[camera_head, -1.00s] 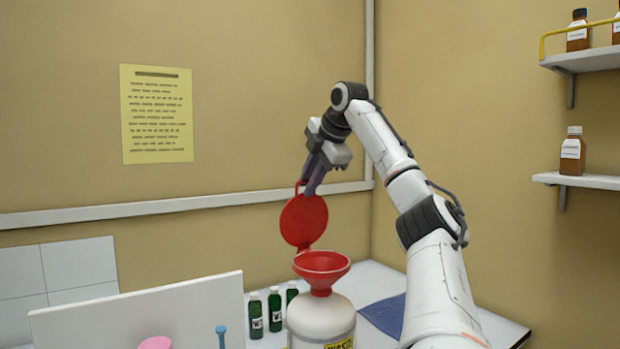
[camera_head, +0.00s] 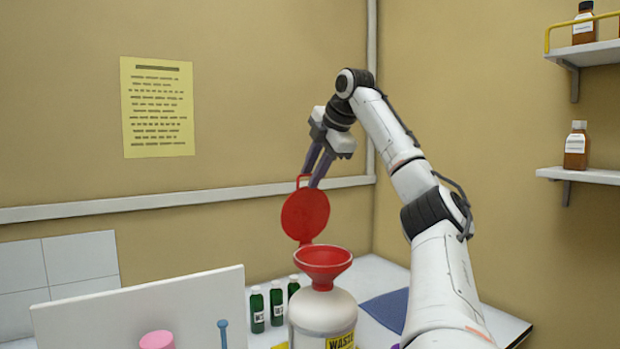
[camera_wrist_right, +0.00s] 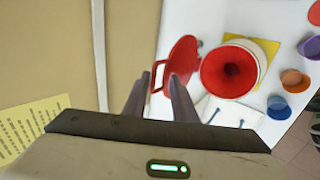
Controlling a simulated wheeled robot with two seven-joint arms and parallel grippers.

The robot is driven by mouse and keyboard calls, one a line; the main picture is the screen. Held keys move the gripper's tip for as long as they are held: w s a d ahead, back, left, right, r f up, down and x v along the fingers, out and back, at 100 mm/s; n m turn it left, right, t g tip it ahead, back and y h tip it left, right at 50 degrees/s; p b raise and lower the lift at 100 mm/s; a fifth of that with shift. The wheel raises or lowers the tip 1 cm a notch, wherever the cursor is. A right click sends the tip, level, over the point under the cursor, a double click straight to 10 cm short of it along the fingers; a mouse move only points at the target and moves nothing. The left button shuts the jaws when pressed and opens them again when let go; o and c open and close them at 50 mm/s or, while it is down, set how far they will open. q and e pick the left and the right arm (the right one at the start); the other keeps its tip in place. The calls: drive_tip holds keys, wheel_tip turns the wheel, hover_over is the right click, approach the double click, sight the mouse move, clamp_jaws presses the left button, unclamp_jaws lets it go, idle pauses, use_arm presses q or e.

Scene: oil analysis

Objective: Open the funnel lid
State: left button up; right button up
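The red funnel (camera_head: 323,262) sits on top of the white waste bottle (camera_head: 322,312), and its mouth is uncovered. Its round red lid (camera_head: 305,216) stands raised at the back left of the funnel rim, with its handle loop upward. The funnel (camera_wrist_right: 230,70) and lid (camera_wrist_right: 180,60) also show in the right wrist view. My right gripper (camera_head: 311,182) is at the top of the lid by the handle. Its two dark fingers are apart, and the wrist view shows the handle near the gap between the fingertips (camera_wrist_right: 158,80). My left gripper is not in view.
Several small green bottles (camera_head: 276,304) stand left of the waste bottle. A white panel (camera_head: 110,310) is at the front left, with a pink object (camera_head: 157,340) and a blue stick (camera_head: 222,333) before it. A blue mat (camera_head: 387,310) lies to the right.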

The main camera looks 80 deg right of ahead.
drive_tip(key=v, duration=0.8)
drive_tip(key=shift+r, duration=0.15)
